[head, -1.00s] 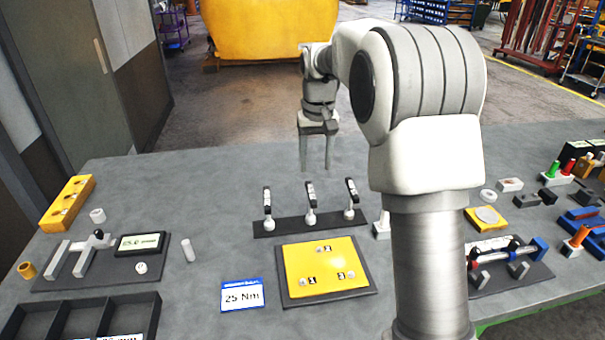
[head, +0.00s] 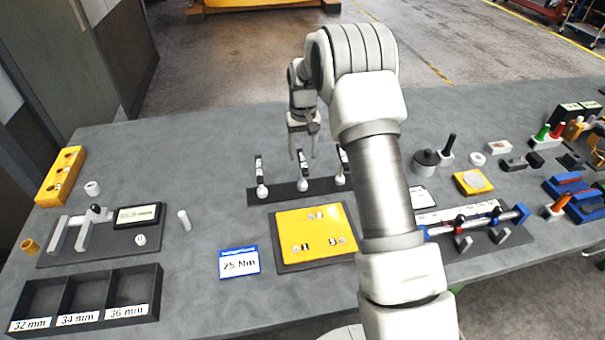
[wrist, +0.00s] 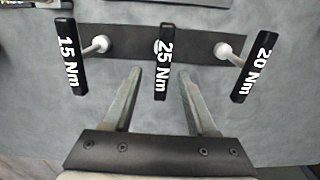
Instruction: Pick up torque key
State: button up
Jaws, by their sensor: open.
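Three torque keys with black handles and white ball ends stand in a dark rack (head: 281,194). In the wrist view they read 15 Nm (wrist: 71,58), 25 Nm (wrist: 163,62) and 20 Nm (wrist: 256,66). The 25 Nm key is the middle one, and it also shows in the head view (head: 302,166). My gripper (head: 304,154) is open and empty just behind the rack. In the wrist view its fingers point at the middle key, one to each side of its handle. Whether they overlap it in depth is unclear. My arm partly hides the right-hand key.
A blue-edged card (head: 239,262) reads 25 Nm, beside a yellow plate (head: 318,222) in front of the rack. A three-part tray (head: 150,290) stands at front left. A torque wrench on a stand (head: 484,222) is at right. The bench behind the rack is mostly clear.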

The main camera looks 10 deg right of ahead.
jog(key=p, duration=0.2)
send_over(302, 181)
jog(key=f, duration=0.5)
jog(key=shift+w+d+f, duration=0.15)
jog(key=shift+w+f, duration=0.1)
jog(key=shift+f, duration=0.45)
grip_shut()
jog(key=shift+r, duration=0.1)
dwell(0.5)
